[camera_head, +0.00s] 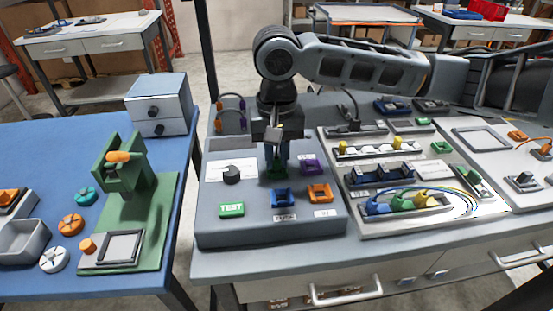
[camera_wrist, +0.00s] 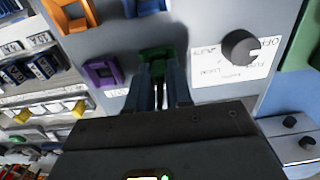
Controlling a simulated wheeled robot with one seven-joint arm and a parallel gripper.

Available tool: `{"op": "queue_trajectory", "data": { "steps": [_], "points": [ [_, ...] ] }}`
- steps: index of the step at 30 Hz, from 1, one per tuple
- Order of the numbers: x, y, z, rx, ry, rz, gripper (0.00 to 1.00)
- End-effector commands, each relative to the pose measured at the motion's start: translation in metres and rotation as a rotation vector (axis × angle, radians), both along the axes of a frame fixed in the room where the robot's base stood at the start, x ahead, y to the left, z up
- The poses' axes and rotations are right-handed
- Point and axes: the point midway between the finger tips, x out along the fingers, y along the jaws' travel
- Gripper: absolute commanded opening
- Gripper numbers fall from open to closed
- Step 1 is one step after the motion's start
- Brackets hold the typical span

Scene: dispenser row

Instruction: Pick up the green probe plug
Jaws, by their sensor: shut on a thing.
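My gripper (camera_head: 278,158) points down over the grey tester box (camera_head: 215,187), its fingertips at a green piece (camera_head: 277,171) on the box's top. In the wrist view the two fingers (camera_wrist: 158,82) are close together with a narrow gap, and a green block (camera_wrist: 155,53) shows just beyond their tips. The gripper is shut on the green probe plug, which the fingers mostly hide. I cannot tell where plug and green socket separate, or whether the plug is seated.
Purple (camera_head: 310,163), blue (camera_head: 282,197) and orange (camera_head: 319,192) sockets stand close on the right and front. A black knob (camera_head: 231,175) is on the left, a green TEST button (camera_head: 232,209) in front. Cable trays (camera_head: 405,228) lie to the right.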

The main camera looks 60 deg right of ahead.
Motion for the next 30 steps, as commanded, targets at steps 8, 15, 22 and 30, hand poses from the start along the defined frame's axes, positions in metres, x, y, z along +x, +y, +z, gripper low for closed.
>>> {"op": "queue_trajectory", "data": {
  "steps": [8, 15, 22, 30],
  "points": [
    [0.001, 0.000, 0.020, 0.000, -0.003, 0.000, 0.00],
    [-0.012, -0.031, 0.057, -0.001, -0.003, -0.008, 0.00],
    [-0.031, -0.075, 0.087, -0.002, -0.001, -0.006, 0.00],
    [-0.043, -0.103, 0.106, 0.000, -0.001, -0.001, 0.00]
  ]
}}
